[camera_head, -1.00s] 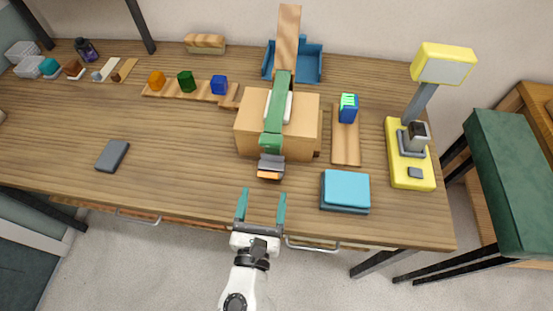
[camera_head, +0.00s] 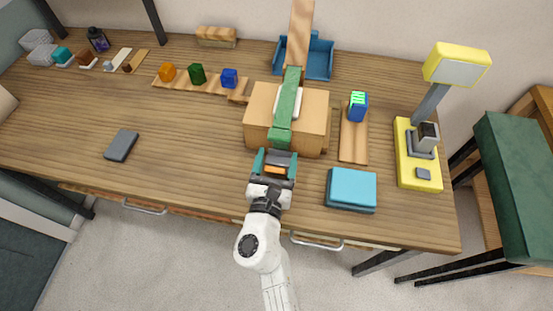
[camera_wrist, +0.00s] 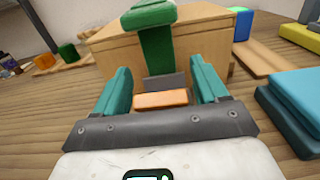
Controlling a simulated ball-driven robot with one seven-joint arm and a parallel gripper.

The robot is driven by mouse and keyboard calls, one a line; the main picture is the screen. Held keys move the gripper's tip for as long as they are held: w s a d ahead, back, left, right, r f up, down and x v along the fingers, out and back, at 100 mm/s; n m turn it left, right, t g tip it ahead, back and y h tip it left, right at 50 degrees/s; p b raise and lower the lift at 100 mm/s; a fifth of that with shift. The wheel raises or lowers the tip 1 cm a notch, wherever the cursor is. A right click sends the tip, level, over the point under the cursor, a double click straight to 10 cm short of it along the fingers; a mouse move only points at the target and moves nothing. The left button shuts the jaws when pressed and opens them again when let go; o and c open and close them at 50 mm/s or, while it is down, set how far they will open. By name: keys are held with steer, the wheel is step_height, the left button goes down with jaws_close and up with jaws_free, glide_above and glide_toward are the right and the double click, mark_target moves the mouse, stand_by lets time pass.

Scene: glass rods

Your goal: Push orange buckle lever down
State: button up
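The orange buckle lever (camera_wrist: 161,99) sits on a grey buckle (camera_wrist: 167,82) at the front of a wooden box. It also shows in the head view (camera_head: 275,171), partly hidden by my gripper. A green strap (camera_head: 287,105) runs over the wooden box (camera_head: 314,118) and hangs down at its front, above the buckle. My gripper (camera_head: 274,160) is open, with one teal finger on each side of the buckle. In the wrist view my gripper (camera_wrist: 160,90) has its fingers apart, with the lever between them. I cannot tell whether the fingers touch it.
A teal box (camera_head: 351,188) lies on the table right of my gripper. A yellow lamp-like device (camera_head: 418,150) stands farther right. A dark phone-like block (camera_head: 121,145) lies at the left. Small coloured blocks stand at the back.

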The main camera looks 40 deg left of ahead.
steer(key=c, duration=0.8)
steer(key=b, duration=0.3)
steer(key=shift+s+f+t, duration=0.15)
steer(key=shift+f+t, duration=0.15)
steer(key=shift+f, duration=0.1)
steer(key=shift+c, duration=0.2)
steer(key=shift+d+b, duration=0.1)
steer(key=shift+b, duration=0.65)
steer(key=b, duration=0.3)
steer(key=t+y+b, duration=0.1)
steer(key=b, duration=0.2)
steer(key=shift+s+d+f+t+b, duration=0.1)
steer(key=shift+s+d+t+b, duration=0.1)
steer(key=shift+s+t+b, duration=0.1)
steer(key=shift+s+r+y+b, duration=0.2)
steer(key=shift+r+y+b, duration=0.1)
steer(key=shift+b, duration=0.75)
steer(key=o, duration=1)
steer(key=shift+c, duration=0.2)
steer(key=shift+t, duration=0.3)
